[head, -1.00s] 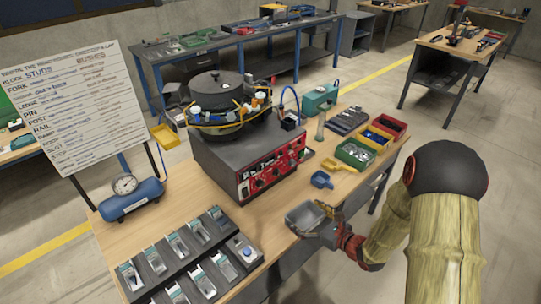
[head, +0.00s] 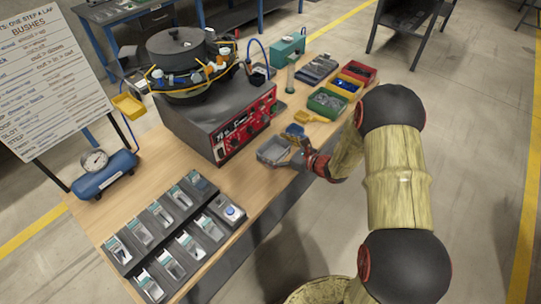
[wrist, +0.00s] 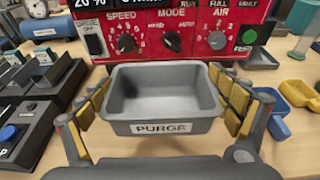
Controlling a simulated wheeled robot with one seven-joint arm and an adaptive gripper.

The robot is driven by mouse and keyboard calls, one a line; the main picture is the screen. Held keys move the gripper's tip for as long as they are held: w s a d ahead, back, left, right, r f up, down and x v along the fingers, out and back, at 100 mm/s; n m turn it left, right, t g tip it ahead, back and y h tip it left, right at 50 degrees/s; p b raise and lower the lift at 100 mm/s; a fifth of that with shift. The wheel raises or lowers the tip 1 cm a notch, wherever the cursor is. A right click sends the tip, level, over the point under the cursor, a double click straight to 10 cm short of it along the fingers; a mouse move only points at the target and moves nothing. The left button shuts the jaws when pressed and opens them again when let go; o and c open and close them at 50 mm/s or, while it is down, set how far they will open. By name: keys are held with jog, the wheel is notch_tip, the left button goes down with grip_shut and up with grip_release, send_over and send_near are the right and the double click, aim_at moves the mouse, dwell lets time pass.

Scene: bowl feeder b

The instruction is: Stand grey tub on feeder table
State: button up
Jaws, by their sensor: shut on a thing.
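The grey tub (head: 274,150) is a small open tray marked PURGE; it looks empty. In the wrist view the grey tub (wrist: 163,95) is upright and level between the two finger pads. My gripper (head: 298,157) is shut on it from the near side, and both fingers (wrist: 165,105) press its side walls. The tub is over the wooden feeder table (head: 150,165), close in front of the feeder's red control panel (head: 245,122). I cannot tell whether its base touches the tabletop.
A blue scoop (head: 294,130) and a yellow scoop (head: 312,117) lie just beyond the tub. Black trays (head: 168,240) of parts fill the near left. Bare wood shows between trays and feeder.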

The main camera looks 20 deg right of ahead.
aim_at(276, 152)
jog(key=w+f, duration=0.1)
jog(key=w+f+b, duration=0.1)
jog(key=f, duration=0.1)
jog(key=w+f, duration=0.2)
jog(key=shift+d+f, duration=0.1)
jog(key=shift+f, duration=0.15)
jog(key=shift+f+b, duration=0.85)
jog(key=shift+f, duration=0.55)
jog(key=shift+f, duration=0.2)
jog(key=o, duration=1)
jog(key=shift+r, duration=0.1)
